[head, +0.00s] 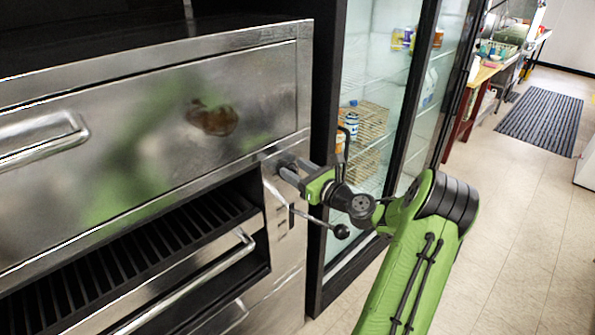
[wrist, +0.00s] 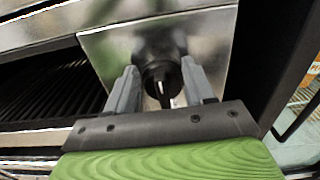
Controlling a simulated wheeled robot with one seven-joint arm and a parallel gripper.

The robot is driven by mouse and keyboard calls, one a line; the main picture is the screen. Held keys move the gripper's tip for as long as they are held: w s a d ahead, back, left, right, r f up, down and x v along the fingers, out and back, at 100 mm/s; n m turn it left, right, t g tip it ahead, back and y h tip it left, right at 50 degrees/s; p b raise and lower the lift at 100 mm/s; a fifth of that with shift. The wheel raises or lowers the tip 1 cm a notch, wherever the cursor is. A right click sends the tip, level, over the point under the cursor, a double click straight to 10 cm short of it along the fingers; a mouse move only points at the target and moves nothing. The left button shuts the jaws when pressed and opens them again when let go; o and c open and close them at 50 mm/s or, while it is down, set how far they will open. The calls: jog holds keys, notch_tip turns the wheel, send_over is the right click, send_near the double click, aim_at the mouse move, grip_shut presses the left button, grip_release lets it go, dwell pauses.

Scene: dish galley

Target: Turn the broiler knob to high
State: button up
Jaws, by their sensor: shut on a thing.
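The broiler knob (wrist: 158,78) is dark and round with a light pointer mark, set on the steel front panel in the middle of the wrist view. My gripper (wrist: 160,88) has one grey finger on each side of the knob and is shut on it. In the head view my gripper (head: 288,172) reaches the narrow panel (head: 283,245) at the broiler's right edge, and its fingers mostly hide the knob there. The setting marks cannot be read in either view.
A lever with a black ball end (head: 341,231) sticks out just below my gripper. The broiler's upper drawer (head: 150,130) has a bar handle (head: 45,140). A rack opening lies below it. A glass-door fridge (head: 375,100) stands close on the right. Open floor (head: 510,200) lies farther right.

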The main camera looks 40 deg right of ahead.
jog(key=f+n+b, duration=0.1)
jog(key=n+b, duration=0.4)
jog(key=n, duration=0.2)
jog(key=a+f+n+b, duration=0.1)
jog(key=n+b, duration=0.4)
jog(key=n, duration=0.1)
jog(key=a+n+b, duration=0.1)
jog(key=n+b, duration=0.5)
jog(key=n, duration=0.1)
jog(key=shift+f+n, duration=0.3)
jog(key=shift+f, duration=0.1)
dwell(0.4)
jog(key=o, duration=1)
